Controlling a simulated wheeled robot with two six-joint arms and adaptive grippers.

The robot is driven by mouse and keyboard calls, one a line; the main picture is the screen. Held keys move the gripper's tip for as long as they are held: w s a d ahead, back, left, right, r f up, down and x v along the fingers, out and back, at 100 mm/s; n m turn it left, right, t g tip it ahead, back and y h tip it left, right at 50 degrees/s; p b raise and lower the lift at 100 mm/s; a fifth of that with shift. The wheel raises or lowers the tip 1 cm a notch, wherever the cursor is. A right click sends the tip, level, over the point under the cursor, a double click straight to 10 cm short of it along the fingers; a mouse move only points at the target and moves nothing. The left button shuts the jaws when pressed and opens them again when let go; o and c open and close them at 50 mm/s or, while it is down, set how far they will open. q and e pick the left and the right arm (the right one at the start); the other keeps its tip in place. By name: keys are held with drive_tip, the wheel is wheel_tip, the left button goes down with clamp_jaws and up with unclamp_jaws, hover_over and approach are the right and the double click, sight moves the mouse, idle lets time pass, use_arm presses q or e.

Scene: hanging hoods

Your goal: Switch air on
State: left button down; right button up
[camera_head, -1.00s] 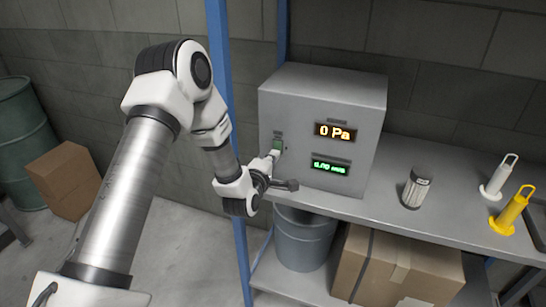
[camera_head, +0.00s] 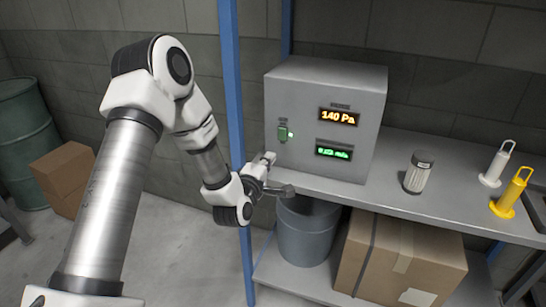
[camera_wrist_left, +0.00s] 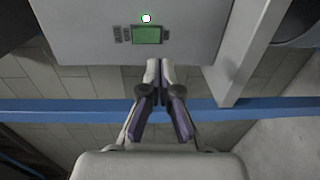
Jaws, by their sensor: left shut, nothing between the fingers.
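A grey control box (camera_head: 300,90) stands on the shelf in the head view. Its upper display (camera_head: 338,117) reads 140 Pa in orange; a green display (camera_head: 333,151) sits below it. A green switch (camera_head: 283,132) is on the box's left part, with a small light beside it. In the left wrist view the switch (camera_wrist_left: 147,35) is a green rectangle with a lit spot near it. My left gripper (camera_head: 268,160) is below the switch and apart from it. In the left wrist view its fingers (camera_wrist_left: 160,64) are together and empty. My right gripper is not in view.
The grey shelf (camera_head: 385,190) holds a small jar (camera_head: 418,172), a white handled item (camera_head: 495,165) and a yellow one (camera_head: 511,194). A blue post (camera_head: 233,110) stands close to my left arm. Below are a bucket (camera_head: 306,235) and a cardboard box (camera_head: 400,262).

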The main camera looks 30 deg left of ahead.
use_arm(q)
drive_tip(key=s, duration=0.1)
drive_tip(key=s+f, duration=0.1)
drive_tip(key=s, duration=0.1)
drive_tip(key=s+d+b, duration=0.1)
drive_tip(key=shift+s+f, duration=0.35)
drive_tip(key=shift+f, duration=0.05)
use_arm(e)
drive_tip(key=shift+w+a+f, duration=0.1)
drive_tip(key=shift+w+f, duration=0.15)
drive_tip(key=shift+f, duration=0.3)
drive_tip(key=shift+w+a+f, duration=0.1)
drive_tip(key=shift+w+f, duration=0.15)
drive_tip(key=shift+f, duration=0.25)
use_arm(q)
drive_tip(key=shift+s, duration=0.1)
